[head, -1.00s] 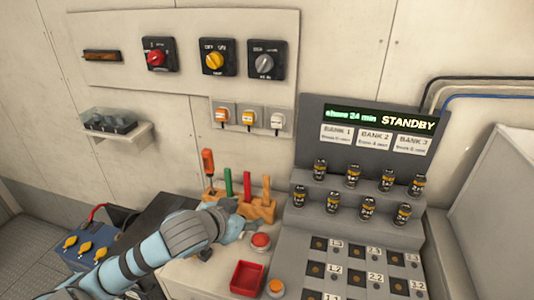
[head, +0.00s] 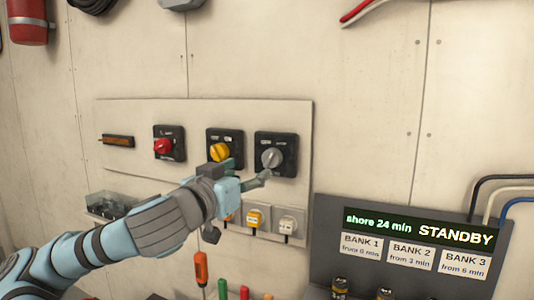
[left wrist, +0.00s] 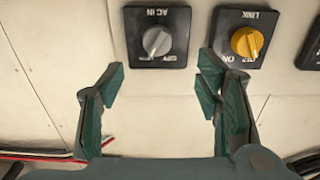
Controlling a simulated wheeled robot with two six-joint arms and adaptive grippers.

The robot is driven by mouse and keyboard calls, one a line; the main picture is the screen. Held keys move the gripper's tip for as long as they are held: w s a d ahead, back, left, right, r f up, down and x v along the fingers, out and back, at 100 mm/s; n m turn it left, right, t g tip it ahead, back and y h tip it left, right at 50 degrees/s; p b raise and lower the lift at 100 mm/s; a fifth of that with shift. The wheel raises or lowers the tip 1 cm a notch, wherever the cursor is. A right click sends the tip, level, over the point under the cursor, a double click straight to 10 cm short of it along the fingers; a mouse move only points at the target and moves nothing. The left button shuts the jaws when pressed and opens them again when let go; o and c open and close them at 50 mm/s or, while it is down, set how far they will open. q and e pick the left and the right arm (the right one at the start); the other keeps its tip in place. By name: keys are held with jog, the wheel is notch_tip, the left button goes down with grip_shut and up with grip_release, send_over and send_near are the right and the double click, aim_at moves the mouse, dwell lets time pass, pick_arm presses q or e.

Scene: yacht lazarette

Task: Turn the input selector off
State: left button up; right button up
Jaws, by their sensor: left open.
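The input selector is a grey rotary knob (head: 271,158) on a black square plate, at the right end of the wall panel. In the left wrist view the same knob (left wrist: 157,41) appears upside down, with "AC IN" on its plate; its handle looks slanted, and its exact setting is too small to read. My left gripper (head: 250,176) is open and empty, just below and in front of this plate. In the left wrist view its fingers (left wrist: 161,78) are spread apart, short of the knob and not touching it. My right gripper is not in view.
A yellow knob (head: 220,151) marked "LINK" in the wrist view sits close beside the selector. A red knob (head: 163,146) is further left. Below are plugged sockets (head: 288,224) and a console display (head: 420,229) reading "STANDBY". The wall right of the panel is clear.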

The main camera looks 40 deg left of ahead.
aim_at(268, 162)
pick_arm(q)
jog(key=p+x, duration=0.7)
jog(key=x, duration=0.3)
jog(key=shift+r, duration=0.15)
jog(key=shift+w, duration=0.4)
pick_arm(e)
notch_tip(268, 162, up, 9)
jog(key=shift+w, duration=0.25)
pick_arm(q)
jog(key=shift+c, duration=0.5)
jog(key=c, duration=1.1)
jog(key=shift+o, duration=0.2)
